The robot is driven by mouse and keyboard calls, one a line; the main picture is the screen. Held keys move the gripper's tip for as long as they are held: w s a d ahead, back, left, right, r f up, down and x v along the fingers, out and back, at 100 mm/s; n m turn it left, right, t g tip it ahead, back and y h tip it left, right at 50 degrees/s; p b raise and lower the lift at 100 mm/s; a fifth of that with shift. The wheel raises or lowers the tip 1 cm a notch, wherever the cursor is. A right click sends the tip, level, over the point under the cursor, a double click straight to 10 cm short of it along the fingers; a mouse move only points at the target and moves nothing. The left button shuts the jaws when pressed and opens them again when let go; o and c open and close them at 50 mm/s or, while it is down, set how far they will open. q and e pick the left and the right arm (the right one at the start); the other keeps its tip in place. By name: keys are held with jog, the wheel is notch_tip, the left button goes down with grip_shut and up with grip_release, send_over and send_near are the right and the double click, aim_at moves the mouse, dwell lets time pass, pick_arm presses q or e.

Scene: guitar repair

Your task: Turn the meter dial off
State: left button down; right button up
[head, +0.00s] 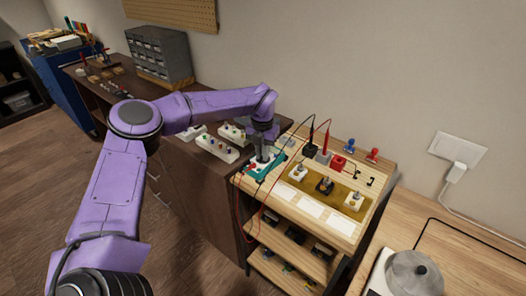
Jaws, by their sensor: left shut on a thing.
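The teal-edged meter (275,169) lies on the left end of the light wooden bench top, with red and black leads running from it. My left gripper (262,156) points down over the meter's face and is shut on its dial. The fingers and the small size hide the dial, so its setting cannot be read. My right gripper is not in view.
Test probes stand in black and red holders (338,163) behind the meter. Small knobbed parts sit on a tan mat (312,187) to its right. White blocks with knobs (217,147) lie left on the dark cabinet. A grey drawer unit (158,55) stands farther back.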

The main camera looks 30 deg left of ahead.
pick_arm(q)
jog(key=shift+r+m, duration=0.1)
jog(key=shift+m, duration=1.2)
jog(key=shift+p, duration=0.3)
jog(key=c, duration=1.1)
grip_release()
jog(key=shift+c, duration=0.2)
notch_tip(320, 180, up, 10)
jog(key=b, duration=0.2)
jog(key=shift+r, duration=0.25)
